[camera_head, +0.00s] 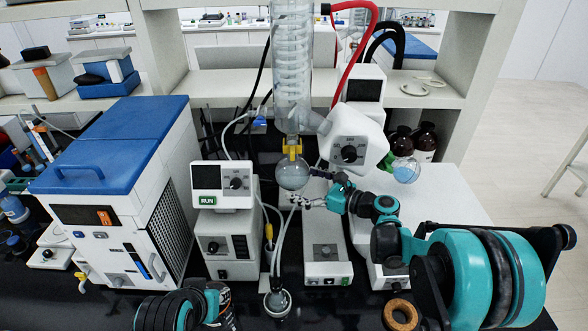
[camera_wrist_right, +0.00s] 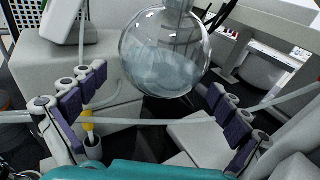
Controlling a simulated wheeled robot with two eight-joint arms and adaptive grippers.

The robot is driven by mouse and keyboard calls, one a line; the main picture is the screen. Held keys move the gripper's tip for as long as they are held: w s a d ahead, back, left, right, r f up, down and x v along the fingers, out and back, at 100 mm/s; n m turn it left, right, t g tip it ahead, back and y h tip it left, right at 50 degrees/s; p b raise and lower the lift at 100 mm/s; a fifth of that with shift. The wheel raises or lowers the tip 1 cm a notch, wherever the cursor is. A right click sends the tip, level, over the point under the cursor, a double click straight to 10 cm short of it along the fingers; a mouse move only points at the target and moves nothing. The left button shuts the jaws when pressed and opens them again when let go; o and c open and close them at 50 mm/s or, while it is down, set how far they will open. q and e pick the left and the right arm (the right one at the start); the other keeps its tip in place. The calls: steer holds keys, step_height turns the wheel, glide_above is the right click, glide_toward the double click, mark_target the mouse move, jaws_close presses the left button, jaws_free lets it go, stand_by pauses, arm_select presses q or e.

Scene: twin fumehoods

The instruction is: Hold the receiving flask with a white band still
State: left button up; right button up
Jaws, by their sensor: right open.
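The receiving flask (camera_head: 292,172) is a round clear glass bulb with pale liquid. It hangs upright under the glass condenser (camera_head: 292,60), with a yellow clip (camera_head: 292,148) at its neck. I cannot make out a white band on it. My right gripper (camera_head: 308,188) is open beside the flask, to its right and slightly low. In the right wrist view the flask (camera_wrist_right: 165,60) appears beyond the spread fingers (camera_wrist_right: 155,108), centred between them and apparently untouched. My left arm shows at the bottom left; its gripper (camera_head: 212,300) is partly cut off and its fingers are unclear.
A white control unit (camera_head: 225,185) stands left of the flask, and a blue-topped chiller (camera_head: 110,140) further left. A tilted white head with a knob (camera_head: 355,140) is close on the right. Tubes hang beneath the flask. A cork ring (camera_head: 400,315) lies at the front right.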

steer(key=shift+x, duration=1)
steer(key=c, duration=0.8)
steer(key=o, duration=0.8)
steer(key=c, duration=0.8)
